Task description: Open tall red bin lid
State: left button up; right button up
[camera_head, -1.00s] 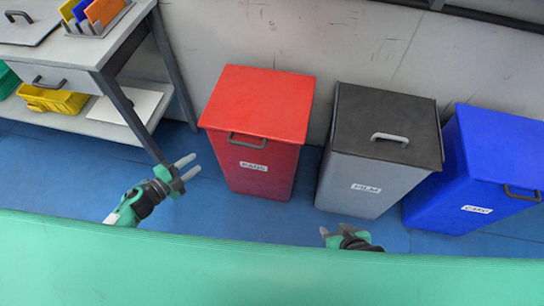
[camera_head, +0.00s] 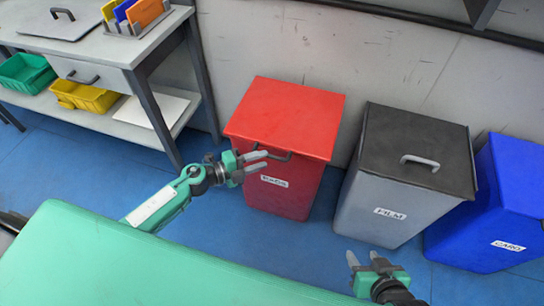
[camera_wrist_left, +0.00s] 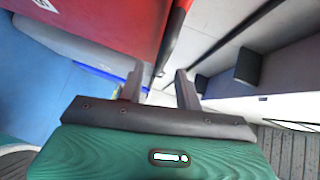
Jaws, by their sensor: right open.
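The tall red bin (camera_head: 290,192) stands on the blue floor by the wall. Its red lid (camera_head: 285,115) lies flat and shut, with a dark grey handle (camera_head: 288,156) at its front edge. My left gripper (camera_head: 266,160) is open, its fingertips at the left end of this handle; I cannot tell whether they touch it. In the left wrist view the open fingers (camera_wrist_left: 160,72) have a visible gap, with the red bin (camera_wrist_left: 100,30) at upper left. My right gripper (camera_head: 361,254) is open and empty, low in front of the grey bin.
A grey bin with a black lid (camera_head: 415,145) and a blue bin (camera_head: 500,210) stand to the right. A workbench (camera_head: 110,50) with yellow (camera_head: 85,97) and green (camera_head: 27,73) trays is at left. Blue floor is clear between bench and red bin.

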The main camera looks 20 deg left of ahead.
aim_at(272, 156)
pick_arm(q)
jog(key=shift+x, duration=2.35)
grip_shut()
